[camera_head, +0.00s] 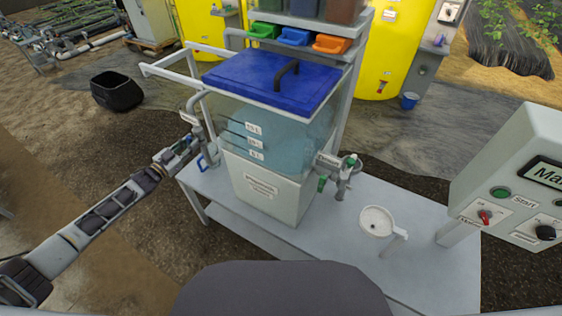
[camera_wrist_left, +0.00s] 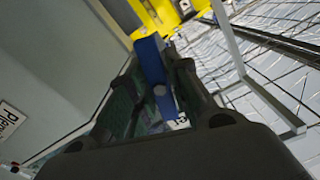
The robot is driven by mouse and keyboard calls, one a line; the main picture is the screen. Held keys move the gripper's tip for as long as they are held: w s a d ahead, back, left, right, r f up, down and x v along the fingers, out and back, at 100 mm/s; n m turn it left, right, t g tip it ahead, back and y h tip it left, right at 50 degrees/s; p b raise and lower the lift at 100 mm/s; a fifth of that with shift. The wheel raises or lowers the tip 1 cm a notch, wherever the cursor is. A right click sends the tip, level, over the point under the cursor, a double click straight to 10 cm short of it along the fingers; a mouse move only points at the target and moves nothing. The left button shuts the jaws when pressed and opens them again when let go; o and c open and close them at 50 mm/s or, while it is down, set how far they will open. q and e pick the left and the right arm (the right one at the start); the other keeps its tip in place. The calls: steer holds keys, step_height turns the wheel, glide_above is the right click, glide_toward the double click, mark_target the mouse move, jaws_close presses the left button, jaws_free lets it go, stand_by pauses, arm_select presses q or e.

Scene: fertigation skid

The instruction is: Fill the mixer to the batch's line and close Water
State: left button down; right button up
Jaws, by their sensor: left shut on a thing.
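The mixer (camera_head: 268,150) stands on a grey bench, with a clear upper tank, a pale lower front and a blue lid (camera_head: 272,80). Three small line labels (camera_head: 254,142) sit one above another on its front. The tank looks bluish, but I cannot tell the exact liquid level against the lines. A grey pipe (camera_head: 190,106) comes down at its left side. My left gripper (camera_head: 188,144) is at this side, below the pipe. In the left wrist view its fingers are shut on a blue lever (camera_wrist_left: 152,68). The lever's label is not readable. My right gripper is not in view.
A valve with a green handle (camera_head: 350,160) is at the mixer's right. A white dish (camera_head: 377,222) stands on the bench (camera_head: 330,262). A control panel (camera_head: 520,180) is at right. Coloured bins (camera_head: 293,36) sit on the shelf behind. A black tub (camera_head: 116,92) is on the ground.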

arm_select(q)
steer(key=shift+f, duration=0.1)
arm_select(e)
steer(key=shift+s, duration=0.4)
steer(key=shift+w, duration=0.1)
